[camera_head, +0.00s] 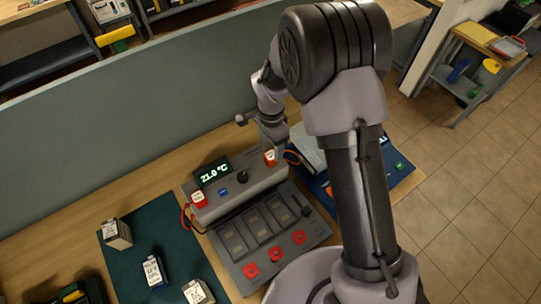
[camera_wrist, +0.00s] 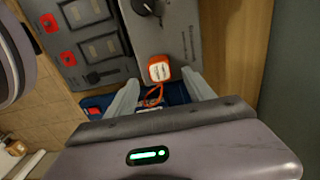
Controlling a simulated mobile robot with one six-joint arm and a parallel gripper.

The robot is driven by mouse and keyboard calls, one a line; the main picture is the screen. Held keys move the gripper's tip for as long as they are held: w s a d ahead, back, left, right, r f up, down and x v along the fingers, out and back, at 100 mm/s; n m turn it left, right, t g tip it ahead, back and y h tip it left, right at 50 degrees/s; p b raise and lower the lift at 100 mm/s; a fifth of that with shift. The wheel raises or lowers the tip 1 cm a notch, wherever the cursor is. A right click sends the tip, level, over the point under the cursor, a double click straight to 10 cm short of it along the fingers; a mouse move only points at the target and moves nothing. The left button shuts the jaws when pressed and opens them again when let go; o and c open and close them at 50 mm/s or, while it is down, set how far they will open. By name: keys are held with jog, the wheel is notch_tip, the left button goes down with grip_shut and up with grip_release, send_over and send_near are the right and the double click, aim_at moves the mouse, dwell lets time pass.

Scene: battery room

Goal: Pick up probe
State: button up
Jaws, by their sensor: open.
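An orange probe with a white label (camera_head: 270,157) sits on the right end of a grey console (camera_head: 235,200). In the wrist view the probe (camera_wrist: 159,69) is ahead of my open gripper (camera_wrist: 160,78), roughly centred between the fingertips, with an orange cable (camera_wrist: 153,96) hanging from it. I cannot tell whether a finger touches it. In the head view my gripper (camera_head: 275,138) is close above the right end of the console. A similar orange and white probe (camera_head: 199,198) sits at the console's left end, with a red cable beside it.
The console has a "21.0 °C" display (camera_head: 213,173), a black knob (camera_head: 243,177) and a tray with red tabs. A dark mat (camera_head: 180,240) holds several small boxed cells. A blue mat (camera_head: 403,178) lies at right. A grey partition (camera_head: 120,110) stands behind the bench.

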aim_at(271, 155)
notch_tip(271, 155, down, 5)
jog(key=shift+s+f, duration=0.1)
jog(key=shift+f, duration=0.45)
jog(key=shift+r, duration=0.1)
jog(key=shift+c, duration=1.3)
grip_shut()
